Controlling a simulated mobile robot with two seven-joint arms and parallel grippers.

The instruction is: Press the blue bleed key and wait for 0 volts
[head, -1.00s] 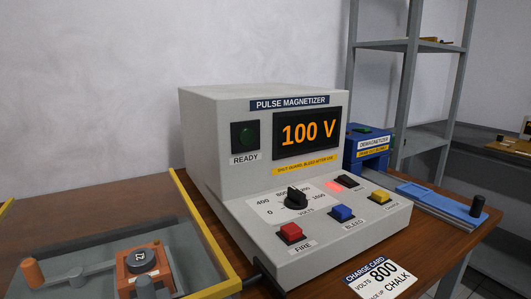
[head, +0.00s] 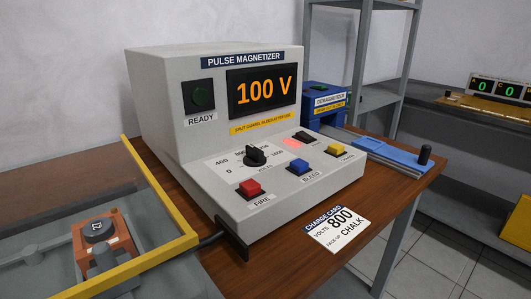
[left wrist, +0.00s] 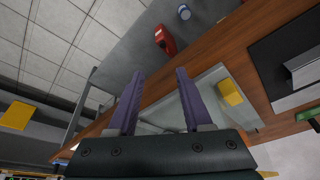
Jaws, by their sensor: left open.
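The pulse magnetizer (head: 155,120) stands on the wooden table, and its display (head: 262,92) reads 100 V in orange. The blue bleed key (head: 299,166) sits on its sloped panel, between the red fire key (head: 249,188) and the yellow charge key (head: 338,150). Nothing touches the blue key. A black volts dial (head: 256,156) is above the keys. My left gripper (left wrist: 157,75) is open and empty in the left wrist view, away from the magnetizer. Neither gripper shows in the head view.
A yellow-edged guard tray (head: 160,185) holds an orange fixture (head: 121,258) at left. A charge card (head: 340,227) reading 800 lies at the table's front. A blue demagnetizer (head: 318,122) with a blue rail (head: 393,157) is at right. A shelf rack (head: 383,50) stands behind.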

